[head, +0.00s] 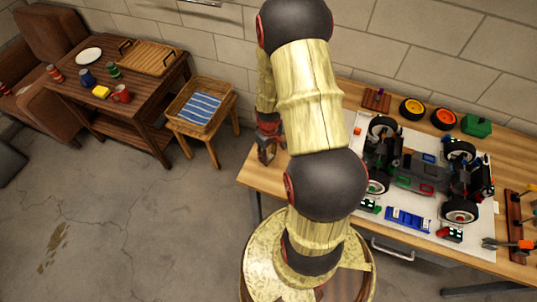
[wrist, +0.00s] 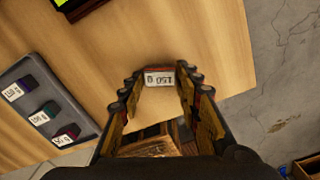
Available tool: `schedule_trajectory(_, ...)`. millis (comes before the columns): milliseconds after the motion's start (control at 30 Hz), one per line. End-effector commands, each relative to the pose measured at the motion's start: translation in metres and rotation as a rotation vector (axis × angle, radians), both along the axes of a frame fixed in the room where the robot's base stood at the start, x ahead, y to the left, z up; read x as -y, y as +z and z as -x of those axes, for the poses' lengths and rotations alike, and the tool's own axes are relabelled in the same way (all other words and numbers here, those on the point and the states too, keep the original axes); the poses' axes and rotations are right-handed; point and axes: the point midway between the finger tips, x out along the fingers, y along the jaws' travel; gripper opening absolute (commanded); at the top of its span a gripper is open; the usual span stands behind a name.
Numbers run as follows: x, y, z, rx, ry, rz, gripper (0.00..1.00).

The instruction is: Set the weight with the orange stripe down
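A small weight (wrist: 159,79) with a white label, reading 150 g upside down, sits between my fingertips in the wrist view. My gripper (wrist: 160,75) appears shut on it, with a finger against each side. Its orange stripe is not clearly visible. Whether its underside touches the wooden bench (wrist: 110,45) cannot be told. In the head view, my gripper (head: 266,153) is low by the bench's left end, partly hidden by my arm; the weight cannot be made out there.
A grey tray (wrist: 18,74) with three labelled weights lies left in the wrist view. An RC car (head: 418,172) stands on a white mat (head: 400,128), with loose parts around it. Bare bench surrounds the held weight. The bench edge is close on the right in the wrist view.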

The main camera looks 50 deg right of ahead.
Motion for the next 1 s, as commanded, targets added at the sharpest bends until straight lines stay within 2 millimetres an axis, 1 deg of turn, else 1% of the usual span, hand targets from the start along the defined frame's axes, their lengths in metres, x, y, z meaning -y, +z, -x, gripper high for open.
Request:
schedule_trajectory(33,0.0,0.0,0.0,0.0,0.0,0.0,0.38)
schedule_trajectory(200,0.0,0.0,0.0,0.0,0.0,0.0,0.48)
schedule_trajectory(467,0.0,0.0,0.0,0.0,0.0,0.0,0.48)
schedule_trajectory(567,0.0,0.005,0.0,0.001,0.0,0.0,0.48)
schedule_trajectory(667,0.0,0.016,-0.001,0.002,0.0,0.001,0.48)
schedule_trajectory(767,0.001,0.034,-0.001,0.003,0.0,0.002,0.48)
schedule_trajectory(1000,0.0,0.085,-0.001,0.003,0.0,0.002,0.48)
